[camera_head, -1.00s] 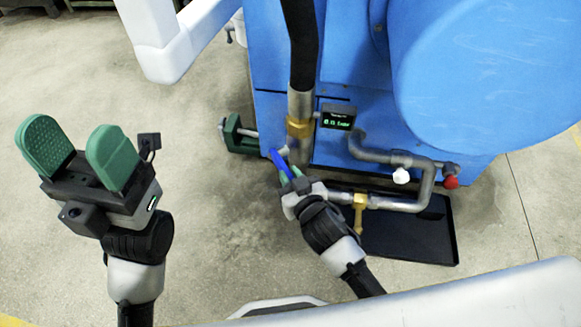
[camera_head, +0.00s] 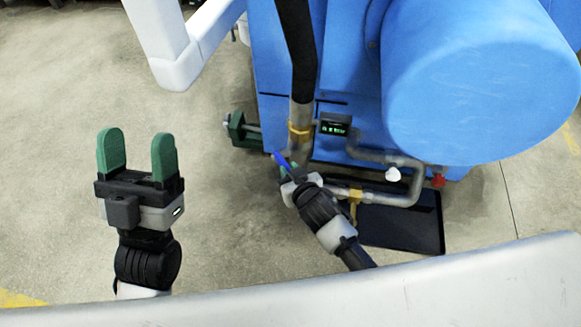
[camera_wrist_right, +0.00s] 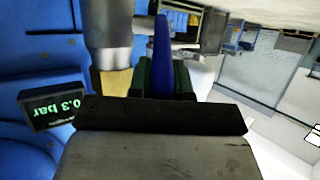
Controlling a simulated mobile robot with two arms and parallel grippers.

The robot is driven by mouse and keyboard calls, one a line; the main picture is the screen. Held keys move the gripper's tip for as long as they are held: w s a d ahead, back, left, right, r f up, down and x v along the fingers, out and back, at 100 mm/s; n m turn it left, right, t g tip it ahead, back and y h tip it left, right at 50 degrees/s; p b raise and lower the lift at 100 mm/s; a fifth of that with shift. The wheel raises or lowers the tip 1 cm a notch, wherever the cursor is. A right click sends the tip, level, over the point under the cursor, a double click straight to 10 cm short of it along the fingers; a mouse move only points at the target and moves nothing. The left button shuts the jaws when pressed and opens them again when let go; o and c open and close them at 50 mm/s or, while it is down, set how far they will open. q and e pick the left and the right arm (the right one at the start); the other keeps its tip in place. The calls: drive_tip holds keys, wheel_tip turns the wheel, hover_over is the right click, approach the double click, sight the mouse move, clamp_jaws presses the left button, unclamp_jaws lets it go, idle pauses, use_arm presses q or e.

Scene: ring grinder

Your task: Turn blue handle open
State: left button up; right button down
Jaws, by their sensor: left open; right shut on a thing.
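The blue handle (camera_head: 281,159) is a narrow lever beside the pipe under the brass fitting (camera_head: 299,133). It also shows in the right wrist view (camera_wrist_right: 161,55), pointing away from my gripper. My right gripper (camera_head: 288,168) is shut on the blue handle, with its green fingers on either side of it. The gripper hides the near end of the handle. My left gripper (camera_head: 137,152) is open and empty over the floor at the left, away from the machine.
The blue machine (camera_head: 270,60) with its large round drum fills the upper right. A pressure display (camera_wrist_right: 52,106) shows about 0.3 bar. Pipes with a white knob (camera_head: 393,174) and a red knob (camera_head: 438,181) run right above a black tray (camera_head: 400,228). The left floor is clear.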

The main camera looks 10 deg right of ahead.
drive_tip(key=shift+w+r+p, duration=0.1)
drive_tip(key=shift+r+p, duration=0.35)
drive_tip(key=shift+p, duration=0.5)
use_arm(q)
drive_tip(key=w+a+f+g+y+p, duration=0.15)
drive_tip(key=w+f+g+y, duration=0.25)
drive_tip(key=f+g, duration=0.75)
use_arm(e)
drive_tip(key=shift+w+a+r+g+p, duration=0.15)
drive_tip(key=shift+r+g+p, duration=0.15)
drive_tip(key=shift+g+p, duration=0.25)
drive_tip(key=shift+w+r+g+h+p, duration=0.25)
drive_tip(key=shift+g+p, duration=0.2)
drive_tip(key=shift+p, duration=0.6)
drive_tip(key=shift+w+r+p, duration=0.1)
drive_tip(key=shift+p, duration=0.75)
use_arm(q)
drive_tip(key=s+a+f+n+g+y, duration=0.1)
drive_tip(key=s+a+f+g+y, duration=0.2)
drive_tip(key=s+f+g, duration=0.5)
drive_tip(key=shift+s+a+f+g+y, duration=0.25)
drive_tip(key=shift+s+a+g, duration=0.55)
drive_tip(key=shift+s+g, duration=1.3)
drive_tip(key=shift+s, duration=0.1)
use_arm(e)
drive_tip(key=c, duration=1)
unclamp_jaws()
drive_tip(key=shift+c, duration=0.2)
drive_tip(key=shift+g, duration=0.3)
